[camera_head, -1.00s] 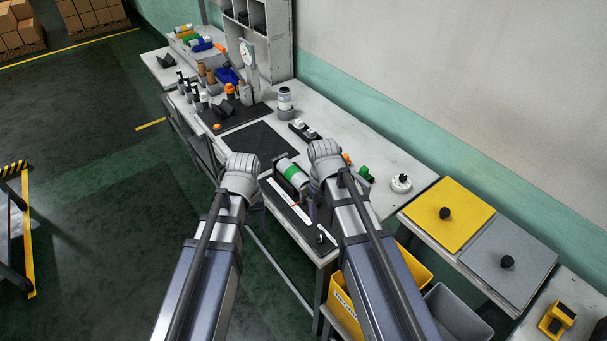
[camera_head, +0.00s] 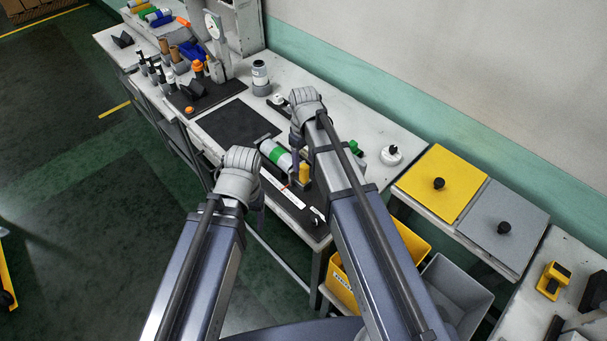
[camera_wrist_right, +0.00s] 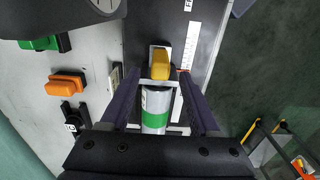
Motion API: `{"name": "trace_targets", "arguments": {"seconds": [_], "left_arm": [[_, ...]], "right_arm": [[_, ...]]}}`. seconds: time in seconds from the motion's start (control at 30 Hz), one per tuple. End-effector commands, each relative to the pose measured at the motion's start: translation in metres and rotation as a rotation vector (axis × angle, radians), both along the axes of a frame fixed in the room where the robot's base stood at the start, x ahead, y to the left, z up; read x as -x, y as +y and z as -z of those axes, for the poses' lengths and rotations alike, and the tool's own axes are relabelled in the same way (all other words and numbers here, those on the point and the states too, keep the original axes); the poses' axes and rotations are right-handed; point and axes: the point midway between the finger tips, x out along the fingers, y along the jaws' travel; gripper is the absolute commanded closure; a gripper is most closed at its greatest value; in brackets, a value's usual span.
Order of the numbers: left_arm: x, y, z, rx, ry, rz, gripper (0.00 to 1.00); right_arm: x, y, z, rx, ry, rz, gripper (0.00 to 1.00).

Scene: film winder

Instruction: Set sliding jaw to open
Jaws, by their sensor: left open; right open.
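A film roll, white with a green band (camera_head: 275,154), lies on the dark winder bed with a white scale strip (camera_head: 283,190). A yellow block (camera_head: 304,173), which looks like the sliding jaw's handle, stands at the roll's near end. In the right wrist view the yellow block (camera_wrist_right: 160,64) is between my right gripper's open fingers (camera_wrist_right: 159,82), and the roll (camera_wrist_right: 156,105) lies below them. I cannot tell whether the fingers touch the block. My right gripper (camera_head: 297,160) is partly hidden by its arm. My left gripper (camera_head: 258,197) is open and empty, beside the bed's front edge.
A white round dial (camera_head: 391,155) and a green part (camera_head: 355,147) stand right of the winder. Dark mats (camera_head: 235,134) and tools lie further left on the bench. A yellow bin (camera_head: 345,285) is below. An orange part (camera_wrist_right: 67,85) shows in the wrist view.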

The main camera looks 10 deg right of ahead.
Motion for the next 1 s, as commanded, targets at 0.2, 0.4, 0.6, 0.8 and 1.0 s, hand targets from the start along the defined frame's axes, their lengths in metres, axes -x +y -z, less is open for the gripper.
{"name": "trace_targets", "arguments": {"seconds": [0.2,0.4,0.6,0.8,1.0], "left_arm": [[0.0,0.0,0.034,0.0,0.0,-0.002,0.31],[0.0,0.0,0.057,0.0,0.0,-0.002,0.31],[0.0,0.0,0.063,0.0,0.0,-0.002,0.31],[0.0,0.0,0.062,0.0,0.0,-0.002,0.31],[0.0,0.0,0.062,0.0,0.0,-0.002,0.31]], "right_arm": [[0.0,0.0,0.034,0.0,0.0,0.0,0.38],[0.0,0.0,0.057,0.0,0.0,0.0,0.38],[0.0,0.0,0.063,0.0,0.0,0.0,0.38],[0.0,0.0,0.062,0.0,0.0,0.0,0.38],[0.0,0.0,0.062,0.0,0.0,0.0,0.59]]}}
